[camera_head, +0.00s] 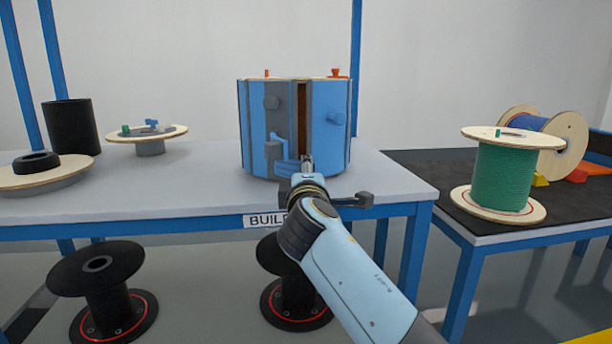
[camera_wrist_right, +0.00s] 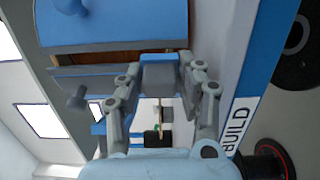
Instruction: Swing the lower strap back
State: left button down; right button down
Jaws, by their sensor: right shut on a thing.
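A blue drum-shaped housing (camera_head: 258,124) with grey vertical edge strips stands on the bench. A narrow gap (camera_head: 304,110) between the strips shows brown inside. At its lower front is a blue strap piece (camera_head: 280,140) with a grey block beside it. My right gripper (camera_head: 306,164) is at this lower strap, in front of the housing. In the right wrist view, my right gripper (camera_wrist_right: 162,72) is shut on a grey block with a blue edge (camera_wrist_right: 160,57), which I take as part of the strap. My arm hides some of the strap. My left gripper is not in view.
The bench (camera_head: 190,190) carries a black cylinder (camera_head: 71,127) and round wooden plates (camera_head: 147,131) on the left. A green cable spool (camera_head: 502,175) stands on the right table. Black spools (camera_head: 103,290) sit below the bench. Bench space left of the housing is clear.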

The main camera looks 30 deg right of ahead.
jog(key=shift+s+f, duration=0.1)
jog(key=shift+f, duration=0.15)
jog(key=c, duration=1)
grip_release()
jog(key=shift+r, duration=0.1)
jog(key=shift+o, duration=0.2)
jog(key=shift+r, duration=0.1)
jog(key=shift+d, duration=0.1)
